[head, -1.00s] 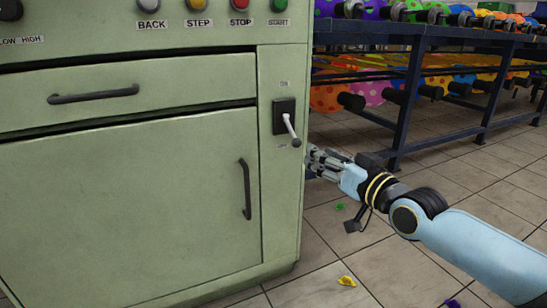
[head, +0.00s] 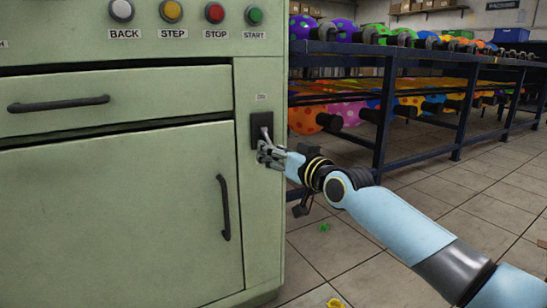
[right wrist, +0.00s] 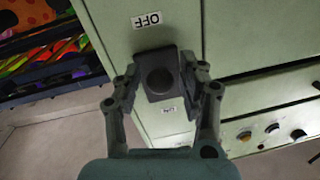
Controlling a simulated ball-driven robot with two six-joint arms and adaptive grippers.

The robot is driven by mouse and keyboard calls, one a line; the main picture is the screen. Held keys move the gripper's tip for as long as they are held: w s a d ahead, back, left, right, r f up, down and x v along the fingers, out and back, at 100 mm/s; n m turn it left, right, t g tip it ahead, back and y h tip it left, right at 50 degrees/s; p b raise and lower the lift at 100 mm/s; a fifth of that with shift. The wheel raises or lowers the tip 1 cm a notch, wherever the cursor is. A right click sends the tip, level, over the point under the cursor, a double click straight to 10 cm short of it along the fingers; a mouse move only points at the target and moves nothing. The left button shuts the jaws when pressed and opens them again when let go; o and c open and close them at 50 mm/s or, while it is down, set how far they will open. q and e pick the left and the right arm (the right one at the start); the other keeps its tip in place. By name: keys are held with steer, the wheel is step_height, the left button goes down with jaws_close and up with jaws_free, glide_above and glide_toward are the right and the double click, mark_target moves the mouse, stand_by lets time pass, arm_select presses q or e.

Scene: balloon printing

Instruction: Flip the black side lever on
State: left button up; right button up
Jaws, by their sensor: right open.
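The side lever's black plate (head: 257,130) is on the green machine's right side. Its pale lever arm (head: 265,134) slants down and outward. My right gripper (head: 268,154) is at the lever's lower end and hides its tip. In the right wrist view, my right gripper (right wrist: 161,82) is open, with one finger on each side of the lever's round dark knob (right wrist: 160,80). I cannot tell whether the fingers touch it. An OFF label (right wrist: 148,20) shows at the top of that view. My left gripper is not in view.
The green machine (head: 120,190) has a drawer handle (head: 58,104), a door handle (head: 223,208) and a row of buttons above. A dark rack (head: 380,125) with colourful balloons stands behind my right arm. The tiled floor has small scraps.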

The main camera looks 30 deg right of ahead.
steer(key=shift+w, duration=0.2)
steer(key=shift+c, duration=0.3)
jaws_close()
